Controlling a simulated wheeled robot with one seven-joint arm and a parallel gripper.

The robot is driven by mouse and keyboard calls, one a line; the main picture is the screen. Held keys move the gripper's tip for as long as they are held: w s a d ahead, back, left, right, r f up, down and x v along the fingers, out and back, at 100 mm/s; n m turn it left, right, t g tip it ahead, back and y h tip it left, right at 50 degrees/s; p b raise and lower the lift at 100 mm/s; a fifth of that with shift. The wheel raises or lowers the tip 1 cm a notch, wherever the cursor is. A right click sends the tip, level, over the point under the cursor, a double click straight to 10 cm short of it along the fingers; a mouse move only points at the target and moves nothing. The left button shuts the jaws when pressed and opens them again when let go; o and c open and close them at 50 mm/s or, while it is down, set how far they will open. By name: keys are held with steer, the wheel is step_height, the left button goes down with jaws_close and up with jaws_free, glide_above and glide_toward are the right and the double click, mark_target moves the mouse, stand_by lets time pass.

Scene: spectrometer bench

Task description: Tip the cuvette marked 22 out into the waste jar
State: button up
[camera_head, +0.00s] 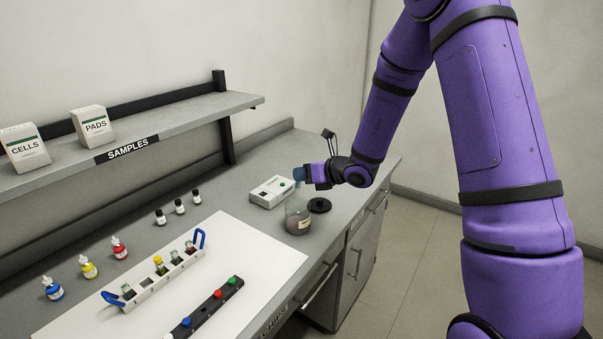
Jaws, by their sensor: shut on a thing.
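The waste jar (298,222) is a clear glass jar with a label and dark contents in its lower part. It stands uncapped near the bench's right end. My gripper (301,174) is over the jar's mouth, shut on a small cuvette that its fingers mostly hide. I cannot read a number on it or tell its tilt. A white rack (152,288) with blue end handles stands on the white mat. Several other cuvettes with dark or yellowish contents stand in it, and one place between them looks empty.
A black lid (319,205) lies right of the jar, and a white device (271,191) with a green button lies behind it. A black strip (208,309) with coloured buttons lies at the front. Dropper bottles (88,268) and small dark-capped vials (179,207) stand left, below the shelf (190,115).

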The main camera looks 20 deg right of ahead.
mark_target(298, 183)
steer(key=shift+s+a+r+g+y, duration=0.4)
steer(key=shift+s+a+g+y, duration=0.15)
steer(key=shift+a+y, duration=0.25)
steer(key=f+m+y, duration=0.1)
steer(key=m, duration=0.1)
steer(key=m+y, duration=0.1)
steer(key=m, duration=0.1)
steer(key=f+m+y, duration=0.1)
steer(key=m, duration=0.1)
steer(key=shift+s+a+f+g+y, duration=0.15)
steer(key=shift+s+f+g+y, duration=0.05)
steer(key=shift+f+g+y, duration=0.2)
steer(key=m+y, duration=0.1)
steer(key=m, duration=0.1)
steer(key=m+t+y, duration=0.1)
steer(key=m, duration=0.2)
steer(key=r+m+t, duration=0.1)
steer(key=m, duration=0.2)
steer(key=shift+y, duration=0.4)
stand_by(0.3)
